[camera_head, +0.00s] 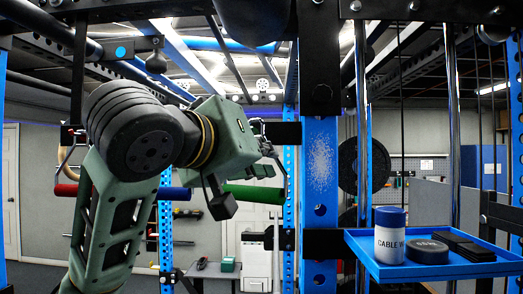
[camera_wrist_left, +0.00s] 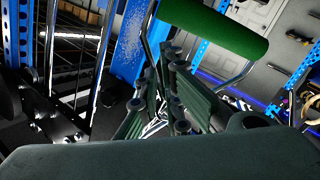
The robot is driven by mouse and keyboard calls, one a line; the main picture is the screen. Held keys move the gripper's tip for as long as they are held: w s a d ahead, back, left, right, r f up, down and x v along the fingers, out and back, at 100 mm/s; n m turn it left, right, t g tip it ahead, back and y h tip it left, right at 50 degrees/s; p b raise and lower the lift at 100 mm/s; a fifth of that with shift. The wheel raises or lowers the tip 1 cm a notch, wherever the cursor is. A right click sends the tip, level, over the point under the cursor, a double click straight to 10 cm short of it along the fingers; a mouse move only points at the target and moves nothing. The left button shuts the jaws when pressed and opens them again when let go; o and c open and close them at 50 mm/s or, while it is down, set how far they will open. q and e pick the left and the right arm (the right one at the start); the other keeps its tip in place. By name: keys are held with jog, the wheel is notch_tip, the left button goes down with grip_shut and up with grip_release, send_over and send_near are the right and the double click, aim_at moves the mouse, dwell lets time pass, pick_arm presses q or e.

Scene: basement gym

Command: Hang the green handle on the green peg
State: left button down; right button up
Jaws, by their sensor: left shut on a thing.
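The green handle (camera_head: 253,193) hangs level from a bent metal frame in the head view, just below my left gripper (camera_head: 268,160). The wrist view shows the green grip (camera_wrist_left: 215,28) at the top, beyond the fingertips (camera_wrist_left: 172,90), with its metal frame running down to them. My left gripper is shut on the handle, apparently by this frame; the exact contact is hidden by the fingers. The handle is near the blue rack upright (camera_head: 320,170). I cannot make out a green peg in either view. My right gripper is not in view.
A blue handle (camera_head: 176,194) and a red handle (camera_head: 66,190) hang to the left, partly behind my arm. Black rack bars run close around the gripper.

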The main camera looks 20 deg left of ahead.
pick_arm(q)
jog(key=shift+w+a+p, duration=0.2)
jog(key=shift+w+a, duration=0.05)
jog(key=shift+w, duration=0.35)
jog(key=shift+w+a+p, duration=0.15)
jog(key=shift+w+a, duration=0.1)
jog(key=shift+w, duration=0.3)
jog(key=shift+w+a, duration=0.25)
jog(key=shift+w, duration=0.4)
jog(key=shift+w+a+f, duration=0.15)
jog(key=shift+w+f, duration=0.25)
jog(key=shift+w, duration=0.25)
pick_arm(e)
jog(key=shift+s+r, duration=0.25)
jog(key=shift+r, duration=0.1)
pick_arm(q)
jog(key=c, duration=1.9)
grip_release()
jog(key=shift+o, duration=0.2)
